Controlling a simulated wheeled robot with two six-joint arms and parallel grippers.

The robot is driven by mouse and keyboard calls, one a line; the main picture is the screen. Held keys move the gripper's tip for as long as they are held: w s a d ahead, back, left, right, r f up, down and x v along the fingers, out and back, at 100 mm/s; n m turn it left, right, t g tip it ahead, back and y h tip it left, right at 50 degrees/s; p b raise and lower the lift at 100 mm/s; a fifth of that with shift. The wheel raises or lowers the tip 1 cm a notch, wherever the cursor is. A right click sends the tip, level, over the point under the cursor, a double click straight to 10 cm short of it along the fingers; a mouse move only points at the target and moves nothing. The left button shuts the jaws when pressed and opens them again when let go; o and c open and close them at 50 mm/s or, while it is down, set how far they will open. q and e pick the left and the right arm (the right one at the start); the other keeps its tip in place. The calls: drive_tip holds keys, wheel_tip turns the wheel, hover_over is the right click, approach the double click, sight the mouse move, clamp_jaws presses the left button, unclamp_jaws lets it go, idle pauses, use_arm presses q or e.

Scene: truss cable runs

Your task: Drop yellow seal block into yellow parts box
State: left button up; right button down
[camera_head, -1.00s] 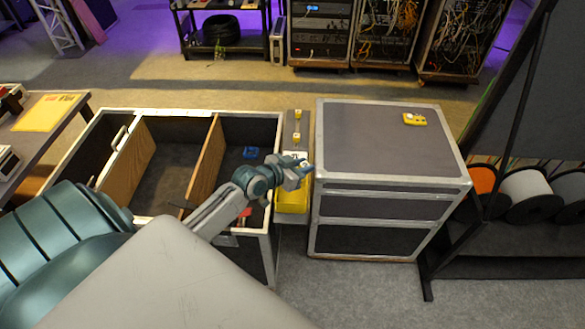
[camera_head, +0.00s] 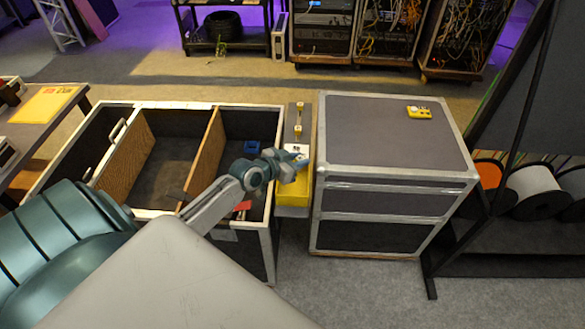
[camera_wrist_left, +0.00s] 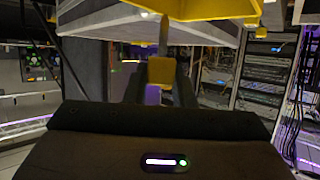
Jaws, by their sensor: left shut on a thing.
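My left gripper (camera_head: 302,166) is over the narrow grey strip between the open case and the closed case. The yellow parts box (camera_head: 293,191) sits on that strip, just below and beside the gripper in the picture. In the left wrist view, the left gripper (camera_wrist_left: 160,88) is shut on a small yellow block (camera_wrist_left: 161,71), which looks like the yellow seal block. A larger yellow surface (camera_wrist_left: 205,9) shows at the top of that view, probably the parts box. The head view hides the held block behind the fingers. My right gripper is not in view.
Two small yellow-topped pieces (camera_head: 298,129) and a white card stand on the strip behind the gripper. The open case (camera_head: 160,106) with wooden dividers lies left. The closed case (camera_head: 390,130) at right carries a yellow item (camera_head: 419,112). A blue piece (camera_head: 252,147) lies inside the open case.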

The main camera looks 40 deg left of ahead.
use_arm(q)
drive_tip(key=o, duration=1)
drive_tip(key=shift+o, duration=0.2)
drive_tip(key=shift+s, duration=0.1)
drive_tip(key=p+v, duration=0.1)
drive_tip(key=v, duration=0.9)
drive_tip(key=shift+s+r, duration=0.15)
drive_tip(key=shift+s, duration=0.2)
drive_tip(key=shift+a, duration=0.1)
